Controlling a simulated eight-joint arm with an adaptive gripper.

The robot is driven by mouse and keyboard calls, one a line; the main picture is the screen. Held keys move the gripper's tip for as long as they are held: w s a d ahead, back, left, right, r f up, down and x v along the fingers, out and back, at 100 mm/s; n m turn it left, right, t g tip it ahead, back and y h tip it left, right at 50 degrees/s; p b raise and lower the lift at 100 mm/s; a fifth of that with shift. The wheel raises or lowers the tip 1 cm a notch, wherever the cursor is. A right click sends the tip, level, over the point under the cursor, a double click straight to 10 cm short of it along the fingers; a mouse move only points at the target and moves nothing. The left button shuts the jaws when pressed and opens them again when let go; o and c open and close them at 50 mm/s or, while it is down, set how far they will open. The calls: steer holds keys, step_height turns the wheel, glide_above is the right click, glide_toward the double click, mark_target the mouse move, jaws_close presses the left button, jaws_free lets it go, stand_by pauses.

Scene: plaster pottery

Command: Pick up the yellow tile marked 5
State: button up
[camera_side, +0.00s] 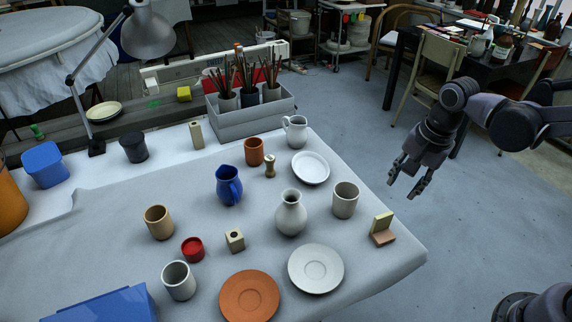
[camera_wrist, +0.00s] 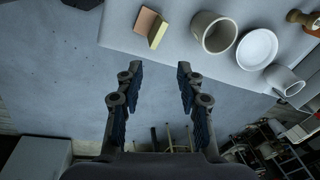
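A yellow tile (camera_side: 382,222) stands on edge, tilted, near the right edge of the cloth-covered table. It touches a flat pinkish-brown tile (camera_side: 382,238). In the wrist view the yellow tile (camera_wrist: 158,34) shows as a narrow slab over the pinkish tile (camera_wrist: 145,21), near the table edge. I cannot read a number on either tile. My gripper (camera_side: 404,190) is open and empty, in the air beyond the table's right edge, above and behind the tiles in the side view. In the wrist view its open fingers (camera_wrist: 160,76) are below the tiles, over the floor.
A grey cup (camera_side: 345,200) stands left of the tiles, with a cream vase (camera_side: 290,215) beyond it. A white saucer (camera_side: 316,270) lies to the front left. A white plate (camera_side: 311,168) and a white jug (camera_side: 295,131) are farther back. The table edge lies close to the tiles.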

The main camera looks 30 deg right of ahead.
mark_target(385, 215)
steer(key=f+m, duration=0.1)
steer(key=w+f+m+g, duration=0.1)
steer(key=m, duration=0.1)
steer(key=a+f+m+g, duration=0.1)
steer(key=m, duration=0.1)
steer(key=shift+w+f, duration=0.3)
steer(key=shift+w, duration=0.05)
steer(key=shift+f, duration=5.35)
jaws_close()
